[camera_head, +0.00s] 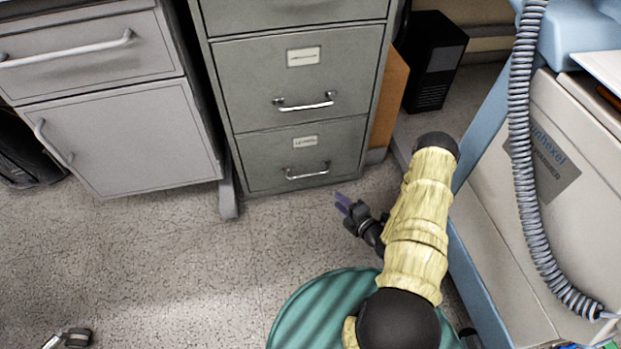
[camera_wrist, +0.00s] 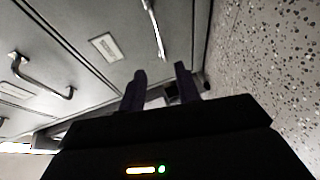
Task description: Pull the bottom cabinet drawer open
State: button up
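The grey filing cabinet's bottom drawer (camera_head: 280,155) is closed, flush with the front. Its silver bar handle (camera_head: 307,171) sits low, below a small white label. In the wrist view the cabinet looks turned on its side, with the bottom drawer handle (camera_wrist: 155,30) beyond my fingertips. My gripper (camera_head: 343,204) is in front of the cabinet, to the right of and nearer than the handle, apart from it. In the wrist view my gripper (camera_wrist: 162,80) has its two dark fingers spread with nothing between them.
The drawer above (camera_head: 300,80) is closed and has a similar handle (camera_head: 305,102). A light grey cabinet (camera_head: 120,135) stands left. A brown panel (camera_head: 389,100) and black box (camera_head: 435,60) stand right of the cabinet. A blue-framed cart (camera_head: 530,200) is at right. The floor (camera_head: 190,260) in front is clear.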

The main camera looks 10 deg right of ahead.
aim_at(311, 175)
jog(key=b+x, duration=0.9)
jog(key=x, duration=0.8)
jog(key=shift+w+a+f+b, duration=0.1)
jog(key=shift+w+f+b, duration=0.1)
jog(key=shift+b, duration=0.1)
jog(key=shift+r, duration=0.1)
grip_shut()
